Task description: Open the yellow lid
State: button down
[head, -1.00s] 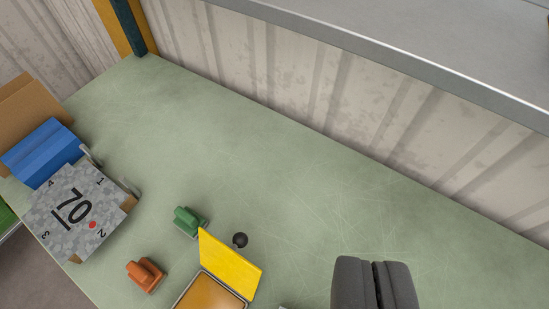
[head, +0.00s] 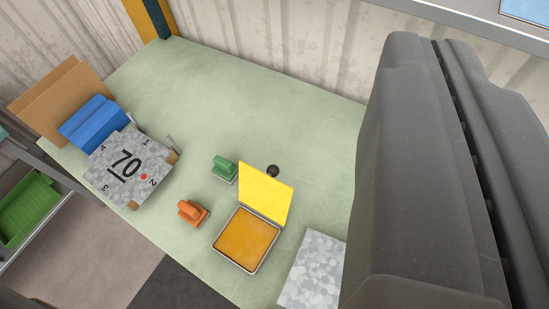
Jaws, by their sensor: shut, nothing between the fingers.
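The yellow lid (head: 266,195) stands raised at the back edge of a shallow metal-rimmed box, and the box's orange pad (head: 246,239) is uncovered. A black knob (head: 273,171) shows just behind the lid's top edge; whether it is fixed to the lid, I cannot tell. My gripper (head: 434,42) is large and dark grey on the right side, its two fingers together with nothing between them. It appears to the right of the lid with a gap between them in the picture. The gripper hides the right part of the table.
A green stamp (head: 224,169) and an orange stamp (head: 193,212) stand left of the box. A speckled sheet (head: 311,272) lies right of the box. The table's back is clear.

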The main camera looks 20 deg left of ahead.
aim_at(258, 190)
jog(key=k, duration=1)
jog(key=z, duration=0.4)
jog(key=i, duration=1.45)
jog(key=u, duration=0.05)
